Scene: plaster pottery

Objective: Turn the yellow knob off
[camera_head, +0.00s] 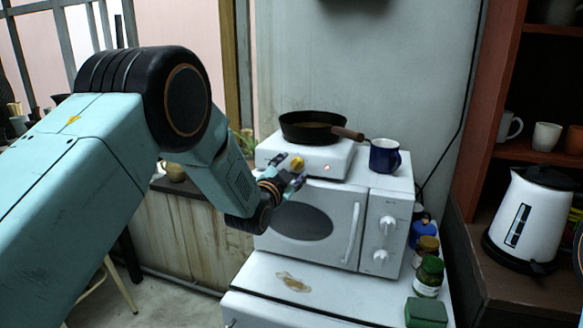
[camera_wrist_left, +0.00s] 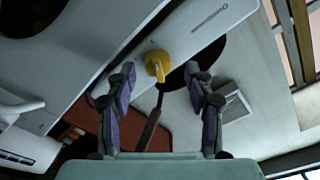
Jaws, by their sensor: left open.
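The yellow knob (camera_head: 297,163) is on the front of a white hot plate (camera_head: 325,160), which stands on a white oven. It also shows in the left wrist view (camera_wrist_left: 157,65), between the two fingertips in the picture. My left gripper (camera_head: 289,173) is open and empty, just in front of the knob. Its fingers (camera_wrist_left: 159,75) are spread to either side of the knob in the wrist view; I cannot tell whether either touches it. My right gripper is not in view.
A black pan (camera_head: 312,127) sits on the hot plate, its brown handle pointing right. A blue mug (camera_head: 384,156) stands on the white oven (camera_head: 340,225). Jars (camera_head: 428,277) stand at the right. A white kettle (camera_head: 530,215) is on the dark counter.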

